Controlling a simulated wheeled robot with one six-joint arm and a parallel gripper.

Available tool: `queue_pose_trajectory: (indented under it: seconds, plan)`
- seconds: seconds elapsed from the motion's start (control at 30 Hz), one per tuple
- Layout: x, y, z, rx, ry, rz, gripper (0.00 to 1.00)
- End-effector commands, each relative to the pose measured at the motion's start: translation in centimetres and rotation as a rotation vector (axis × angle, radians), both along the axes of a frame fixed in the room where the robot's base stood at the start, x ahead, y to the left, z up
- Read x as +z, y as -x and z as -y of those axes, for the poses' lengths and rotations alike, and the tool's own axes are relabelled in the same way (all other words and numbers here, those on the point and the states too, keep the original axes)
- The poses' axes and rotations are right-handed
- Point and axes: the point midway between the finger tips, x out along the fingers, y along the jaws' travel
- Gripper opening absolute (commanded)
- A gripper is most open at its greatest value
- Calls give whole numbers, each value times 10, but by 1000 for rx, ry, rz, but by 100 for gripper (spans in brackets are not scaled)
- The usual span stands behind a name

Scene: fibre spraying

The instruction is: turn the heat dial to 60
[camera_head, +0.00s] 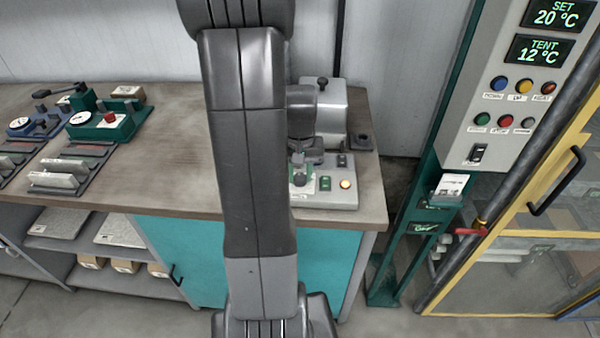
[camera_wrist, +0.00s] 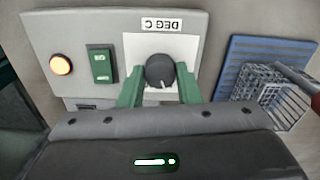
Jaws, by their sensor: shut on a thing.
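The heat dial (camera_wrist: 159,71) is a dark round knob with a pale pointer mark, on a white plate labelled "DEG C" on a grey control panel (camera_wrist: 200,28). My gripper (camera_wrist: 159,84) has its two green fingers on either side of the knob, shut on it. The pointer mark faces down toward my gripper in the wrist view; the scale numbers cannot be read. In the head view the panel (camera_head: 335,197) sits at the bench's right end, and my arm hides part of it.
A lit orange lamp (camera_wrist: 61,64) and a green switch (camera_wrist: 101,66) are beside the dial. A wire basket (camera_wrist: 272,92) on a blue ribbed mat (camera_wrist: 245,50) lies to the right.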

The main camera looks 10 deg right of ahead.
Motion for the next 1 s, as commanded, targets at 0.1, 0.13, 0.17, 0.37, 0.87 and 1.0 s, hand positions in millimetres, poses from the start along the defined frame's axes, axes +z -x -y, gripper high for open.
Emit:
queue_pose_trajectory:
  seconds: [0.1, 0.13, 0.17, 0.37, 0.87, 1.0]
  plan:
    - [1, -1, 0, 1, 0, 2, 7]
    - [1, -1, 0, 1, 0, 2, 7]
    - [1, -1, 0, 1, 0, 3, 7]
    - [1, -1, 0, 1, 0, 2, 52]
    - [23, -1, 0, 1, 1, 6, 52]
    - [54, -1, 0, 2, 1, 9, 52]
